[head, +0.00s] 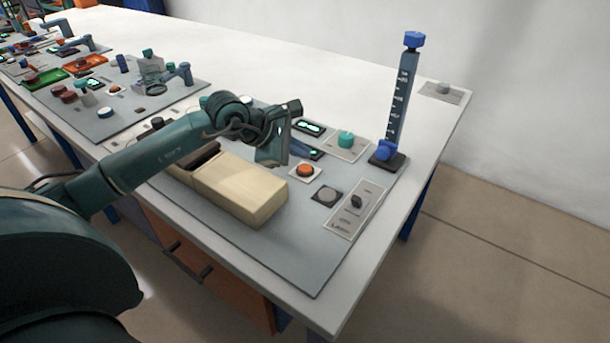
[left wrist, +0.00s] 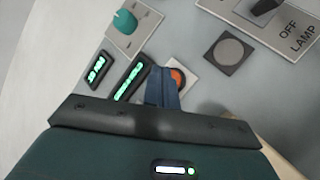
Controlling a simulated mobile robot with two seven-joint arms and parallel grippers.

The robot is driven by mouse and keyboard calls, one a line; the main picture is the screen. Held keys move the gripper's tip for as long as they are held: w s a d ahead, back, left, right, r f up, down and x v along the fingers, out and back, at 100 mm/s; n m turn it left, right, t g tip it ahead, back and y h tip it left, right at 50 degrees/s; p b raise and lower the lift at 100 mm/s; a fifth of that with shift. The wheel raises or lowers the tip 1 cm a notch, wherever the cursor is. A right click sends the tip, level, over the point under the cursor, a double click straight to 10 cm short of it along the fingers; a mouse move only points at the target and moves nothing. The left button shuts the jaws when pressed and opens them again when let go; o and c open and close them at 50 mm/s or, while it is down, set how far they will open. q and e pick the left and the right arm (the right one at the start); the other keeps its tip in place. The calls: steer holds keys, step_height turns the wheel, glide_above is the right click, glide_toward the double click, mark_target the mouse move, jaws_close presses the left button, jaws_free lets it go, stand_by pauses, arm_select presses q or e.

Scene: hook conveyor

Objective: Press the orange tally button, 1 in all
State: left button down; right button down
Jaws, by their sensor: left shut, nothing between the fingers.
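The orange tally button (head: 306,169) is a round cap on a pale square plate near the middle of the grey panel. In the left wrist view the button (left wrist: 178,79) is partly hidden behind my fingers. My left gripper (left wrist: 163,75) is shut and empty, its blue fingers together just left of the button in that view. In the head view the left gripper (head: 294,150) is over the panel, just beyond and left of the button. I see no clear contact with the button. My right gripper is in neither view.
Two lit displays (left wrist: 130,80) lie beside the button. A grey round button (head: 327,195), a lamp switch (head: 356,203) and a teal knob (head: 346,138) are close.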

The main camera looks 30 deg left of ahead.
arm_select(q)
steer(key=shift+f, duration=0.55)
steer(key=shift+r, duration=0.1)
stand_by(0.5)
stand_by(1.0)
steer(key=shift+f+b, duration=0.4)
steer(key=shift+b, duration=0.25)
steer(key=shift+s, duration=0.1)
